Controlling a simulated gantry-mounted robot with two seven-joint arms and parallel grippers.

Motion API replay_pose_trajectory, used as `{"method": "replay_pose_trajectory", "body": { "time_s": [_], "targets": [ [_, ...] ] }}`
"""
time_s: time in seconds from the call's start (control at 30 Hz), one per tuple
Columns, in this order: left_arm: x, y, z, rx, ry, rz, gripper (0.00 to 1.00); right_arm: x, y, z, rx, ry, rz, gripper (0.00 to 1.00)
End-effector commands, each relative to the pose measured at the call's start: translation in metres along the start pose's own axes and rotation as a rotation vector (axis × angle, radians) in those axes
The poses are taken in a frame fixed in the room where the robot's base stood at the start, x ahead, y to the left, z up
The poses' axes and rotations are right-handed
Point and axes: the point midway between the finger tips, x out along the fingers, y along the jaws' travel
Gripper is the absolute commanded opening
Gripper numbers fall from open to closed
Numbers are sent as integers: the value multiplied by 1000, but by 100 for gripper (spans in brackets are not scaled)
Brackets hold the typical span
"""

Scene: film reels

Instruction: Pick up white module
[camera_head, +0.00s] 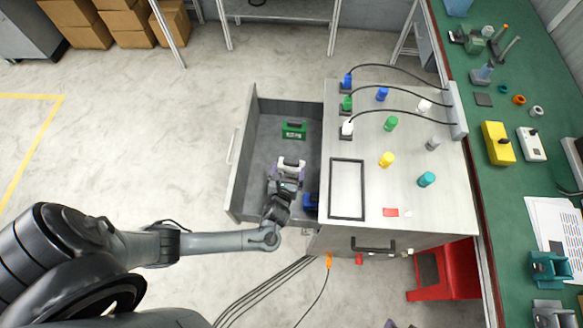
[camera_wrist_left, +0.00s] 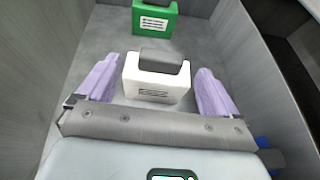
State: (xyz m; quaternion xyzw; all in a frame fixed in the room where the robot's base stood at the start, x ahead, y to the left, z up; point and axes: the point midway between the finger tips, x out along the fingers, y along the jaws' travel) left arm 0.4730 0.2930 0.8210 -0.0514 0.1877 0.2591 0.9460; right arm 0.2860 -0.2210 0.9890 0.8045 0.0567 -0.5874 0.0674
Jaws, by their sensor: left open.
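The white module (camera_wrist_left: 157,80), a block with a grey top part and a small label, lies on the floor of the open grey drawer (camera_head: 258,140). It also shows in the head view (camera_head: 291,162), just beyond my left gripper (camera_head: 288,172). In the left wrist view my left gripper (camera_wrist_left: 157,90) is open, with one purple-padded finger on each side of the module. My right gripper is not in view.
A green module (camera_head: 294,130) lies farther back in the drawer, and a blue one (camera_head: 311,203) sits near the drawer's front right. The drawer walls stand close around my gripper. The cabinet top (camera_head: 400,190) with plugs and cables is to the right.

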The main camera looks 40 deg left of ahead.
Motion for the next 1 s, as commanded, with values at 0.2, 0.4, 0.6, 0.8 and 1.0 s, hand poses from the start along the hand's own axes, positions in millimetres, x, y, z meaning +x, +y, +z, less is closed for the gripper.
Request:
{"method": "replay_pose_trajectory", "body": {
  "time_s": [0.2,0.4,0.6,0.8,1.0],
  "targets": [
    [13,-1,1,-1,-1,1,94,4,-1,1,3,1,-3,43],
    [39,-2,3,0,0,1,94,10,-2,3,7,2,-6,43],
    [54,-2,4,0,1,-1,94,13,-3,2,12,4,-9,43],
    [55,-2,4,0,2,-1,94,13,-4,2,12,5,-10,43],
    [55,-2,4,0,2,-1,71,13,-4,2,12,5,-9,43]
  ]
}}
